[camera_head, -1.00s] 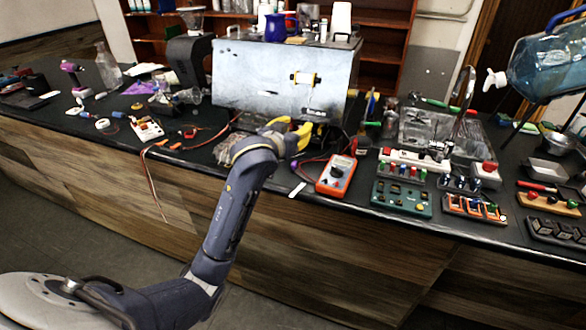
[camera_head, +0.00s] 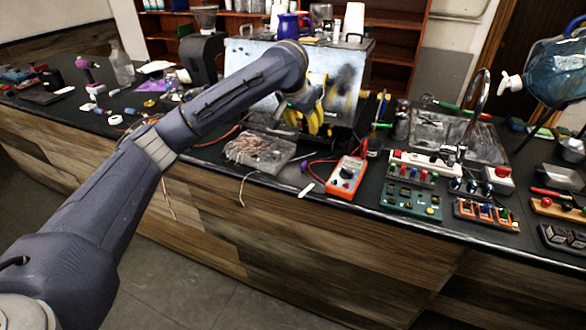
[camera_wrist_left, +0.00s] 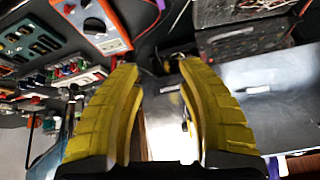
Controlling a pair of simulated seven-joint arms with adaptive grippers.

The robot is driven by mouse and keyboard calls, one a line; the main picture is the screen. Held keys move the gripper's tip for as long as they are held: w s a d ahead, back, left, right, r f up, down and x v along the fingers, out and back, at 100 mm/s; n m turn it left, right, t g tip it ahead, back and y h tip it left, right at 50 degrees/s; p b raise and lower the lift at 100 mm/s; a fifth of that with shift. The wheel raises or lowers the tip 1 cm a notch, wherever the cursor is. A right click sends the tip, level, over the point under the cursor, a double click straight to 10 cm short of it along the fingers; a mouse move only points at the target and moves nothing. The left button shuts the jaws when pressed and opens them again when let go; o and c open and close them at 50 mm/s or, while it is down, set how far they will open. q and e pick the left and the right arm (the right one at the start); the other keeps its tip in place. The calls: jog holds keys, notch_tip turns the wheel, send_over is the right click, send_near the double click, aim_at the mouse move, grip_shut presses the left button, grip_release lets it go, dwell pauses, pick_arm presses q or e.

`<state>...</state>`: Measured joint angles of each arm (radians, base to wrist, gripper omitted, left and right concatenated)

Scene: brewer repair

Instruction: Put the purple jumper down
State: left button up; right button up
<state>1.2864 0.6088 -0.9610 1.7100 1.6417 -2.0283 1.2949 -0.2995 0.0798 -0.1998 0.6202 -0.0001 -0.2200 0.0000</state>
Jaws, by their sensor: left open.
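My left gripper (camera_head: 312,112) has yellow fingers pointing down in front of the metal brewer housing (camera_head: 346,70). In the left wrist view its fingers (camera_wrist_left: 158,72) are spread apart, with nothing visibly held between them. I cannot make out a purple jumper for certain. A small purple piece (camera_head: 305,167) lies on the counter left of the orange multimeter (camera_head: 347,174), and I cannot tell whether it is the jumper. The multimeter also shows at the top of the left wrist view (camera_wrist_left: 100,24). My right gripper is not in view.
A clear tray of thin wires (camera_head: 262,152) sits at the counter's front edge. A green board (camera_head: 411,201) and a white power strip (camera_head: 427,162) crowd the right side. A sink tap (camera_head: 476,105) and a water bottle (camera_head: 550,65) stand farther right.

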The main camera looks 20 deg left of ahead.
aim_at(304, 163)
pick_arm(q)
jog(key=w+f, duration=0.1)
jog(key=f, duration=0.5)
jog(key=w+a+f+n+g, duration=0.1)
jog(key=w+f, duration=0.1)
jog(key=f, duration=0.4)
jog(key=w+f+n, duration=0.1)
jog(key=f, duration=0.6)
jog(key=shift+w+a+f+g, duration=0.1)
jog(key=shift+w+a+g, duration=0.05)
jog(key=shift+g, duration=0.25)
grip_shut()
